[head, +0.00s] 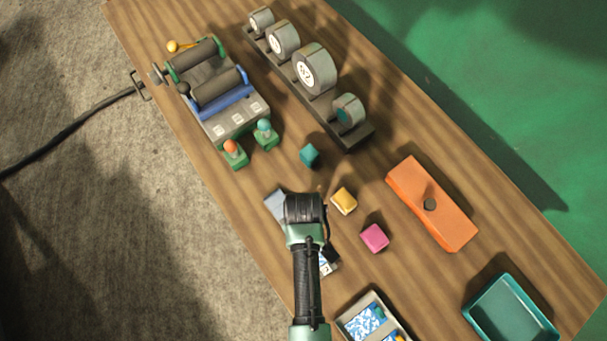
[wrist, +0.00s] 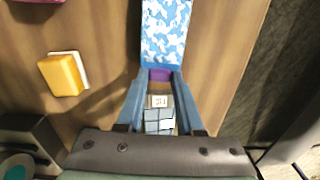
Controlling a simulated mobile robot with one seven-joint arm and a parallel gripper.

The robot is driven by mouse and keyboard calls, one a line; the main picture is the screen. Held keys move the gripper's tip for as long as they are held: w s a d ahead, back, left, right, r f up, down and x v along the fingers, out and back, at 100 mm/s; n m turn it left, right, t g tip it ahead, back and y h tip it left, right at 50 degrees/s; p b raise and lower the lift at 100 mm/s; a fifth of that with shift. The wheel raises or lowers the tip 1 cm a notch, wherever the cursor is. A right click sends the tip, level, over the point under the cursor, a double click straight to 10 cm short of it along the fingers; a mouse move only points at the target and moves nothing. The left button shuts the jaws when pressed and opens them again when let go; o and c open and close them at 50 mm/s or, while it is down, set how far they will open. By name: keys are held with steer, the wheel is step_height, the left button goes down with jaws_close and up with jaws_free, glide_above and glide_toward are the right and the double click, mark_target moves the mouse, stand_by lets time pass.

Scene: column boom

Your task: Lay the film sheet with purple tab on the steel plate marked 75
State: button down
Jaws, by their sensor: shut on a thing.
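The film sheet (wrist: 165,35) has a blue-and-white blotched pattern and a purple tab (wrist: 159,75). My gripper (wrist: 158,80) is shut on the tab, and the sheet stretches away beyond the fingertips. In the head view, my arm hides most of the sheet; a patterned piece (head: 328,262) shows beside it. A grey steel plate (wrist: 158,122) with a small pale label (wrist: 158,101) lies between and below my fingers; I cannot read the label surely. A grey plate corner (head: 275,203) shows left of my gripper (head: 305,210) in the head view.
A yellow block (head: 344,201), pink block (head: 374,238) and teal block (head: 309,155) lie nearby. A tray (head: 352,325) of patterned sheets stands at the front. An orange block (head: 432,204), teal bin (head: 510,310), roller machine (head: 225,122) and wheel rack (head: 356,137) stand around.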

steer(key=shift+c, duration=2.3)
jaws_free()
steer(key=o, duration=0.5)
steer(key=shift+c, duration=0.2)
steer(key=shift+r+p, duration=3.55)
steer(key=shift+p, duration=0.15)
